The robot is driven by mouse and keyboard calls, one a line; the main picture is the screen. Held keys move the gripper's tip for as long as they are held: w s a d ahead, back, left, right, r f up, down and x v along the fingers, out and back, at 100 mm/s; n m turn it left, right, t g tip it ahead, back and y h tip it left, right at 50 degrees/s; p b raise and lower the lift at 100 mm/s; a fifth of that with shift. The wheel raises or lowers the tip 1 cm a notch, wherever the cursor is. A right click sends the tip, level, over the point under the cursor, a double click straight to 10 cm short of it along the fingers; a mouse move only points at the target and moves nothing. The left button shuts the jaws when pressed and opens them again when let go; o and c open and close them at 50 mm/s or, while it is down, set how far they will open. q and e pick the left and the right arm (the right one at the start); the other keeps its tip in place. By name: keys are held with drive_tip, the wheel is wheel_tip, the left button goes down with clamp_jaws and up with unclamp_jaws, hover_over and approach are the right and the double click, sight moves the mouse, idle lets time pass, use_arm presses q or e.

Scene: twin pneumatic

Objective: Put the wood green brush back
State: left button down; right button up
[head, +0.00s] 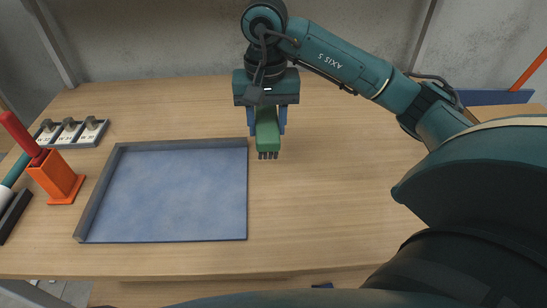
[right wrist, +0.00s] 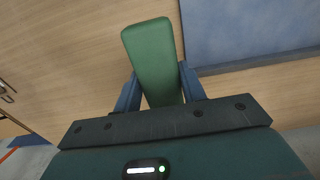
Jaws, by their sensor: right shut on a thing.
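The green brush (head: 267,130) shows as a green block with dark bristle tufts at its near end. My right gripper (head: 267,120) is shut on it, with one blue finger on each side. The brush is beside the right edge of the blue tray (head: 246,190), toward its back corner. In the right wrist view the green block (right wrist: 153,55) sticks out between the fingers (right wrist: 160,88), with the tray (right wrist: 250,35) to its right. I cannot tell whether the brush touches the table. My left gripper is not in view.
An orange holder (head: 60,180) with a red-handled thing (head: 18,132) near it stands left of the tray. A labelled rack with grey knobs (head: 72,132) is behind it. A blue item (head: 490,97) lies at the far right. The tray looks empty; the wooden table (head: 330,200) is clear right of it.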

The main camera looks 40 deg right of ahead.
sight(267, 122)
drive_tip(key=shift+f, duration=4.3)
drive_tip(key=o, duration=0.9)
drive_tip(key=shift+o, duration=0.2)
wheel_tip(267, 122, up, 12)
drive_tip(key=shift+r+p, duration=0.15)
drive_tip(key=shift+p, duration=0.35)
drive_tip(key=shift+s, duration=0.1)
